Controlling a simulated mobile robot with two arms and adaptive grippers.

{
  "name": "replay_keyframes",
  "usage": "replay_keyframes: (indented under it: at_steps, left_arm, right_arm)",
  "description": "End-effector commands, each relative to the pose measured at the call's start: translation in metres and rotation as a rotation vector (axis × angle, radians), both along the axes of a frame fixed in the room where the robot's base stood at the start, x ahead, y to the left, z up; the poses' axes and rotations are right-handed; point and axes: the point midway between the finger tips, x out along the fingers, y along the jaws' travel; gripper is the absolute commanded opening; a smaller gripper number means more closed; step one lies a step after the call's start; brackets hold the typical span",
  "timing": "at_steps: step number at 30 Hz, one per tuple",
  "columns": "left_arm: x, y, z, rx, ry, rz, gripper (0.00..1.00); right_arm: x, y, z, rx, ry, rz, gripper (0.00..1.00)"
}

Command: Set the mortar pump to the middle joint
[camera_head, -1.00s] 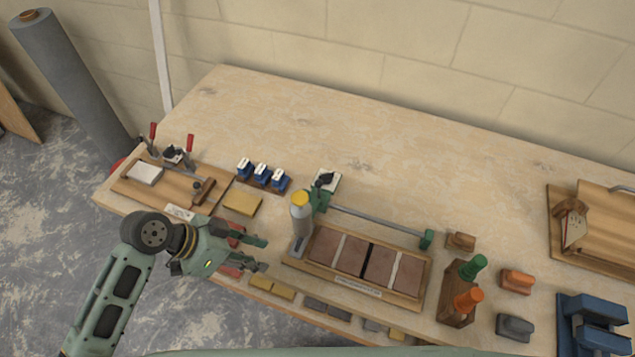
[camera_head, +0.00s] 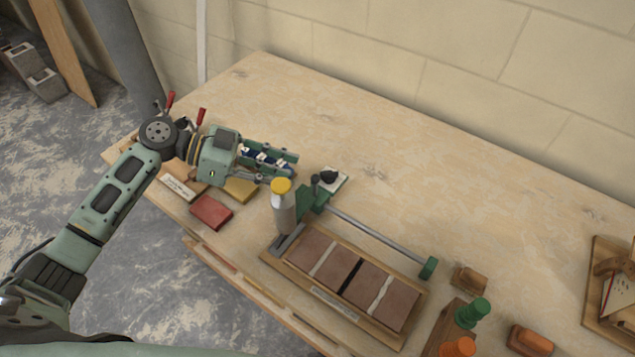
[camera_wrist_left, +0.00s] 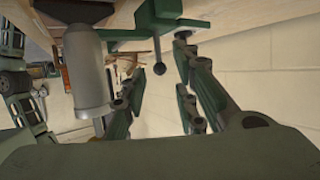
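The mortar pump, a grey cylinder with a yellow cap (camera_head: 283,208), stands upright at the left end of the brick board (camera_head: 268,255). Its green carriage (camera_head: 308,198) sits on a grey rail. The board's middle joint (camera_head: 352,276) is a dark gap; the joints either side look pale. My left gripper (camera_head: 290,168) is open, behind and left of the pump, above the table. In the left wrist view the fingers (camera_wrist_left: 160,95) are spread and empty, with a black ball-ended lever (camera_wrist_left: 159,67) beyond them and the pump (camera_wrist_left: 88,78) to their left. My right gripper is out of view.
A red block (camera_head: 211,212) and a yellow block (camera_head: 240,189) lie left of the pump. Blue-and-white pieces (camera_head: 262,156) are partly hidden behind my gripper.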

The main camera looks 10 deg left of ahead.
Motion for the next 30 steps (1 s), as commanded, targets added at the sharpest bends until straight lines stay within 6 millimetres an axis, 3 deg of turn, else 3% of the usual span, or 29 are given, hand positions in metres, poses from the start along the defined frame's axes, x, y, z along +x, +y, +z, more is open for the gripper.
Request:
replay_keyframes:
  at_steps: [3,7,13,22,30]
  left_arm:
    - [0.003,-0.02,-0.003,-0.004,0.003,-0.003,0.27]
    - [0.007,-0.039,-0.011,-0.003,0.002,-0.003,0.27]
    - [0.01,-0.056,-0.021,-0.002,0.003,-0.002,0.27]
    - [0.011,-0.058,-0.024,0.001,0.002,-0.001,0.27]
    - [0.011,-0.058,-0.023,0.0,0.001,-0.001,0.04]
  right_arm:
    - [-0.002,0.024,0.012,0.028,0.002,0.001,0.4]
    - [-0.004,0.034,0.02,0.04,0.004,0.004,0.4]
    - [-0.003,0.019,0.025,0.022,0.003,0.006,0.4]
    - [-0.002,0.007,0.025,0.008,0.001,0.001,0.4]
    - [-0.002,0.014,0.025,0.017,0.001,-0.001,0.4]
